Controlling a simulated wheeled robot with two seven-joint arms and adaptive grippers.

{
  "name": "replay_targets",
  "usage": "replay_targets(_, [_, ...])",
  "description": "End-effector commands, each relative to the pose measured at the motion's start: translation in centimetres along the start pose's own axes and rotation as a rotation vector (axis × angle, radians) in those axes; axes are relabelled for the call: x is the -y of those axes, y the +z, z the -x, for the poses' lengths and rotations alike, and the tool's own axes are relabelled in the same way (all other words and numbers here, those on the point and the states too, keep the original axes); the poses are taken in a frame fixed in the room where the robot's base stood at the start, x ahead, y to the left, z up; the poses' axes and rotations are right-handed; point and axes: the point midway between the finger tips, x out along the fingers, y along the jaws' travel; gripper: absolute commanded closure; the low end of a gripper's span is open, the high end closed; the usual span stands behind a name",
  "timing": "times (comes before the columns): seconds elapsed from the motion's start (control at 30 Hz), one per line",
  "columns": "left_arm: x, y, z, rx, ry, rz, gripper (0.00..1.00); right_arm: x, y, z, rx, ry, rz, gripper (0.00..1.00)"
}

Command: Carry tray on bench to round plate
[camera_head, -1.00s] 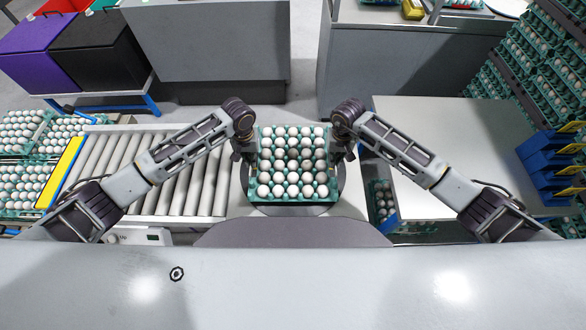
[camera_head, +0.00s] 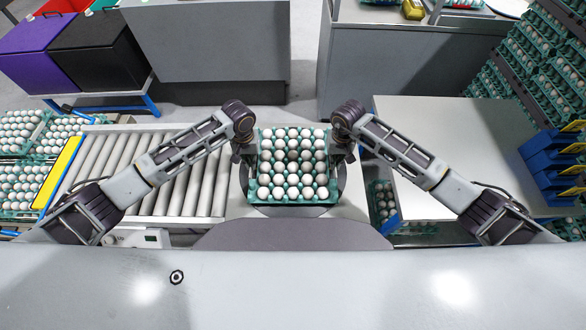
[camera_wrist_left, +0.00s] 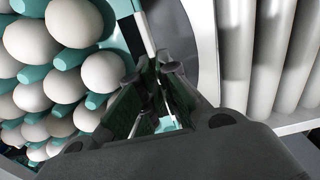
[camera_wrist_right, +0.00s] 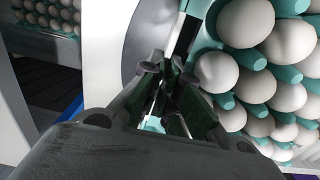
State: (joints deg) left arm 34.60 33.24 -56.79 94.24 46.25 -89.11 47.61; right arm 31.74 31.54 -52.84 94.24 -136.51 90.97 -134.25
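The teal egg tray (camera_head: 293,200), full of white eggs, is level between my two grippers, over the grey round plate (camera_head: 343,185). The tray hides most of the plate, and I cannot tell whether it touches it. My left gripper (camera_head: 246,152) is at the tray's left side and my right gripper (camera_head: 341,152) at its right side. In the left wrist view the fingers (camera_wrist_left: 153,76) are close together at the tray's edge. In the right wrist view the fingers (camera_wrist_right: 164,72) look the same. Both appear shut on the tray's side walls.
A roller conveyor (camera_head: 170,185) lies left of the plate. A grey bench (camera_head: 460,135) with a bare top stands to the right. Egg trays are stacked at far left and far right. Blue bins (camera_head: 550,160) stand at the right edge.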

Motion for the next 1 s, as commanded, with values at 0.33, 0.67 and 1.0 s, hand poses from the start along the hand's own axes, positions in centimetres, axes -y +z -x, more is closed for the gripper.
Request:
replay_targets(0.33, [0.1, -0.1, -0.4, -0.003, -0.002, 0.002, 1.0, -0.1, -0.1, -0.4, -0.003, 0.002, -0.002, 1.0])
replay_targets(0.67, [0.1, -0.1, -0.8, -0.003, -0.002, 0.002, 1.0, -0.1, -0.1, -0.8, -0.003, 0.002, -0.002, 1.0])
replay_targets(1.0, [0.1, -0.2, -1.3, -0.003, -0.002, 0.002, 1.0, -0.1, -0.1, -1.3, -0.003, 0.002, -0.002, 1.0])
